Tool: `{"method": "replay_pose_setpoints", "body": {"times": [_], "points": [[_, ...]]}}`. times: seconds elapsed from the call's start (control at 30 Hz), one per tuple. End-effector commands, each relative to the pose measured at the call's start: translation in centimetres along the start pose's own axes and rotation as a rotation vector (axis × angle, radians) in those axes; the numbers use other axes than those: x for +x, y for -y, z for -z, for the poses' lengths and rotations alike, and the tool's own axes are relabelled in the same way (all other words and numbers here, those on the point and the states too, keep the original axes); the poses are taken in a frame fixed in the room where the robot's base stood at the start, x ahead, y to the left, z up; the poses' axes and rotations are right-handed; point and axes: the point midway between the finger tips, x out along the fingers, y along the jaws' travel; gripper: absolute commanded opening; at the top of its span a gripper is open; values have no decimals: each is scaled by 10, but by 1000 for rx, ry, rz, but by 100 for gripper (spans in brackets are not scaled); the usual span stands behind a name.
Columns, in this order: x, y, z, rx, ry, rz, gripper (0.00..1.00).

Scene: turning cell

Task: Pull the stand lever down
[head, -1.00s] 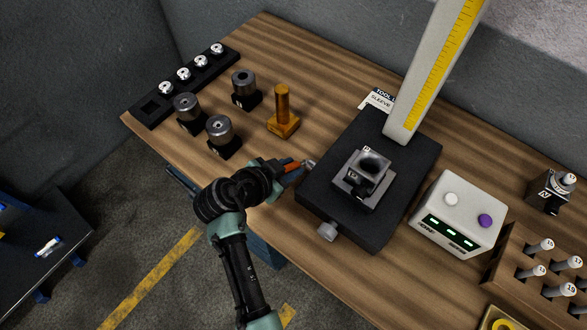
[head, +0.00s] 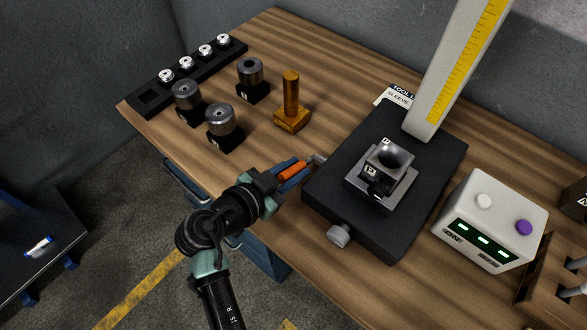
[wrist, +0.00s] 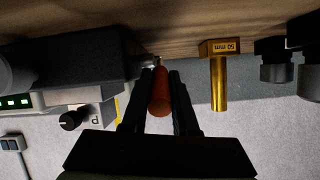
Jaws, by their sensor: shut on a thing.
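The stand lever has an orange handle (head: 291,170) and a short metal end that meets the left side of the black stand base (head: 323,192). My gripper (head: 299,174) is shut on the orange handle, beside the base at the table's front edge. In the wrist view the orange handle (wrist: 160,96) lies lengthwise between the two dark fingers of my gripper (wrist: 160,76). The fingers hide part of the handle in the head view. The stand's pale column (head: 452,75) with a yellow scale rises at the back of the base.
A brass post (head: 291,95) and several dark cylinders on holders stand to the left. A control box (head: 492,215) stands to the right. A round knob (head: 339,235) juts from the base's front.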

Motion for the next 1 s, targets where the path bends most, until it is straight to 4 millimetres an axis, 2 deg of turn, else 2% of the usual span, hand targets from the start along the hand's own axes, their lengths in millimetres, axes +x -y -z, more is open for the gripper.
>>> {"method": "replay_pose_setpoints", "body": {"times": [0.17,0.2,0.37,0.8,1.0], "points": [[0,-1,-1,0,3,-2,0],[0,-1,-1,0,3,-2,29],[0,-1,-1,0,2,-2,57],[1,-2,0,0,2,-8,57],[0,-2,6,-1,26,-15,57]]}}
